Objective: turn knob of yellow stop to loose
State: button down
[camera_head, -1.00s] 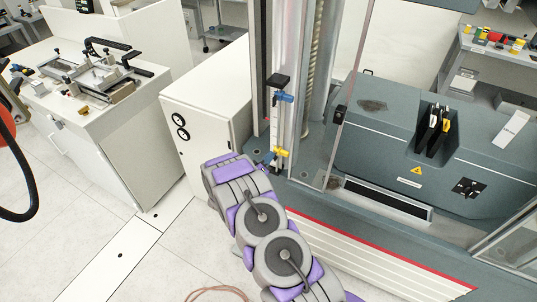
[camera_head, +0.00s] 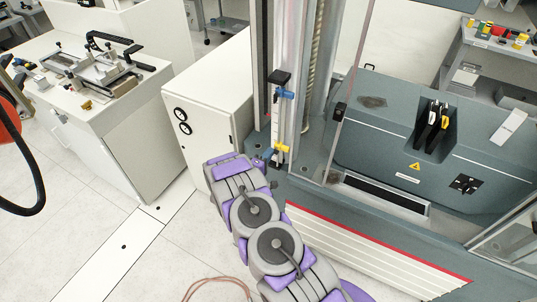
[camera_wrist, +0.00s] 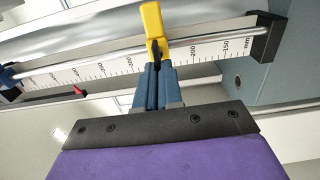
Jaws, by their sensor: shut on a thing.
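The yellow stop (camera_wrist: 153,22) sits on the metal rod beside the white millimetre scale in the wrist view; it also shows low on the column in the head view (camera_head: 281,148). Its small dark knob (camera_wrist: 155,49) points toward my gripper (camera_wrist: 155,70). The blue fingers are close together, shut on the knob at their tips. The fingertips hide part of the knob, so its turn angle cannot be told. In the head view my gripper is small beside the yellow stop.
A blue stop (camera_head: 286,94) sits higher on the same rod. A black end block (camera_wrist: 266,38) closes the scale in the wrist view. A white cabinet (camera_head: 207,105) stands left of the column, and the grey machine base (camera_head: 385,150) lies to the right.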

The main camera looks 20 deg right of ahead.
jog(key=shift+w+a, duration=0.2)
jog(key=c, duration=1.3)
grip_release()
jog(key=shift+s, duration=0.1)
jog(key=b+v, duration=0.1)
jog(key=v, duration=1.6)
jog(key=shift+s+a+f, duration=0.1)
jog(key=shift+s+a, duration=0.05)
jog(key=shift+a, duration=0.1)
